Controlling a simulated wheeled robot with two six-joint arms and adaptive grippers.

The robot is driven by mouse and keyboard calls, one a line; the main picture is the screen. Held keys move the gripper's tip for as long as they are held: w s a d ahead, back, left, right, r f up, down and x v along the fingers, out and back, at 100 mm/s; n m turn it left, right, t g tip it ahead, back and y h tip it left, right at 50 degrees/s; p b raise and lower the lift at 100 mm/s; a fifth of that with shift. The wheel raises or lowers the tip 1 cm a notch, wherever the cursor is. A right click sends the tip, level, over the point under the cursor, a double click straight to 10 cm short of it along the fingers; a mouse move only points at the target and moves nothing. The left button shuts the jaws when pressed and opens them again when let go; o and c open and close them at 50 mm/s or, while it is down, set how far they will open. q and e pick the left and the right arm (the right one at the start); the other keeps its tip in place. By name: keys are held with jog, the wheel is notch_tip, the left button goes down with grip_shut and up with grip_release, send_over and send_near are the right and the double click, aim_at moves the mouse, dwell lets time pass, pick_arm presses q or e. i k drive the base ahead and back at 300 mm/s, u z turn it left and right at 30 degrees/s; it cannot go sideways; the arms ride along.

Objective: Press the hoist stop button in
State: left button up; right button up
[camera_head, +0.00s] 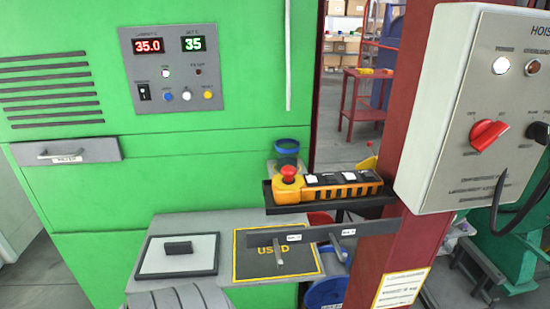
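A yellow hoist pendant (340,191) lies on a black tray (296,209) fixed beside the red column, right of the picture's middle. The red mushroom stop button (289,172) stands up at the pendant's left end. A row of black and white push buttons (330,178) runs to its right. Nothing covers the red button, but I cannot tell whether it is pressed in. Neither of my grippers shows in this view.
A grey hoist control box (465,150) with a red rotary switch (488,134) hangs on the red column (408,140). A green machine (200,170) with a display panel (172,68) fills the left. Below the tray, a bar with pegs (318,232) sticks out over a grey table (190,228).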

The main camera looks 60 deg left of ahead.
aim_at(288, 172)
jog(key=u, duration=1.65)
